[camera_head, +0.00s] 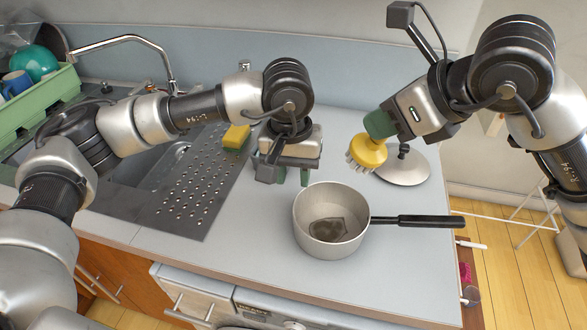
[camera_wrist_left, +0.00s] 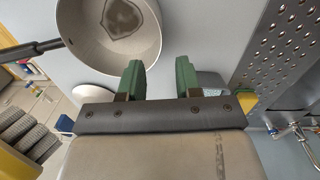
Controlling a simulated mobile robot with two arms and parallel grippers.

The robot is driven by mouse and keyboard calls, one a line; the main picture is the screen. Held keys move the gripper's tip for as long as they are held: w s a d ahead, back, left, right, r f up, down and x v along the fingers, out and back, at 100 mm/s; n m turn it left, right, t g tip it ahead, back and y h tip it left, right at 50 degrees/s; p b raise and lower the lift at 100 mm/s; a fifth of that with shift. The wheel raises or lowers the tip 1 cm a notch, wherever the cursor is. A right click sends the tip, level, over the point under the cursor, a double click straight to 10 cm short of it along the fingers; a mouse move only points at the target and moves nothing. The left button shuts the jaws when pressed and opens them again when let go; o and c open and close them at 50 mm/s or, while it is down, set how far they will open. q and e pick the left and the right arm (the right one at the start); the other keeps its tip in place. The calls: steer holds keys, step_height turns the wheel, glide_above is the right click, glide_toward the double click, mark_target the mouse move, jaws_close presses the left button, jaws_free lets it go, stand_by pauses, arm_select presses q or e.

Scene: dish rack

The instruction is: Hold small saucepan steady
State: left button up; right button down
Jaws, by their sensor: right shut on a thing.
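The small saucepan (camera_head: 322,247) stands upright on the counter, its black handle pointing right. A dark brown stain (camera_head: 332,228) covers part of its inside bottom. It also shows in the left wrist view (camera_wrist_left: 98,48). My left gripper (camera_head: 292,178) is just behind and left of the pan, pointing down. Its green fingers are apart with nothing between them (camera_wrist_left: 160,78), and the pan lies just beyond them, apart from them. My right gripper (camera_head: 380,124) is shut on a yellow scrub brush (camera_head: 368,153), held in the air behind and right of the pan, bristles facing down-left.
A round metal lid (camera_head: 403,168) lies on the counter behind the pan handle. A yellow sponge (camera_head: 236,138) is on the perforated drainer (camera_head: 190,200) left of my left gripper. The sink, faucet (camera_head: 130,40) and green rack (camera_head: 45,108) are further left. The counter's front is clear.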

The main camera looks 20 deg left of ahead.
mark_target(296, 212)
arm_select(q)
steer(key=f, duration=1.1)
steer(key=shift+d+f, duration=0.3)
jaws_close()
stand_by(1.1)
jaws_free()
steer(key=shift+r, duration=0.1)
